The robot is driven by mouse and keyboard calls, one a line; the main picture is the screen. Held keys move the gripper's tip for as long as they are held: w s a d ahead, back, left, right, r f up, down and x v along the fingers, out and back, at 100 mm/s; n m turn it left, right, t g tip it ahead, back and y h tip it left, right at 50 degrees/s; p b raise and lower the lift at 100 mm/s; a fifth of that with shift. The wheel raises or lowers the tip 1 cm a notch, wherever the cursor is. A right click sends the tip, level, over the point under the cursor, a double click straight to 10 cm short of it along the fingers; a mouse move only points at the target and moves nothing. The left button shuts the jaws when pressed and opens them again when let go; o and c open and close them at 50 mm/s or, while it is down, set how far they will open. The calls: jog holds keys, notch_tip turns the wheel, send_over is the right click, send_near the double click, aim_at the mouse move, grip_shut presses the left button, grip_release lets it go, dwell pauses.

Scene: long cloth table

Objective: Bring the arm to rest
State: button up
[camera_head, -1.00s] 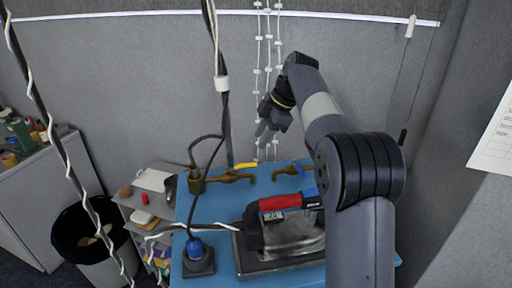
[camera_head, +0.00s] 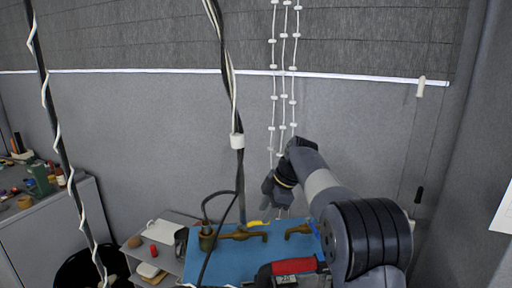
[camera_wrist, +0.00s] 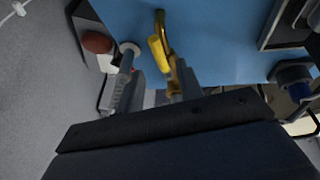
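My arm (camera_head: 325,195) reaches out from the lower right in the head view, its end bent downward. My gripper (camera_head: 277,192) hangs above the far edge of the blue table surface (camera_head: 245,262), in front of the grey wall. In the wrist view my gripper (camera_wrist: 153,65) shows two grey fingers spread apart with a clear gap. I see nothing held between them. A brass tap with a yellow handle (camera_wrist: 160,52) shows beyond the fingers, near the right one; whether they touch cannot be told.
Brass taps (camera_head: 240,236) stand at the table's back, and a red-handled tool (camera_head: 293,266) lies at its front. A dark cable (camera_head: 222,70) hangs left of the arm. White beaded cords (camera_head: 283,95) hang behind the gripper. A side shelf (camera_head: 160,235) stands left.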

aim_at(259, 222)
jog(key=x, duration=0.3)
jog(key=shift+a+f, duration=0.1)
jog(key=shift+f, duration=0.15)
jog(key=shift+s+r+m, duration=0.15)
jog(key=shift+s+m, duration=0.1)
jog(key=shift+m, duration=0.15)
jog(key=shift+w+r, duration=0.1)
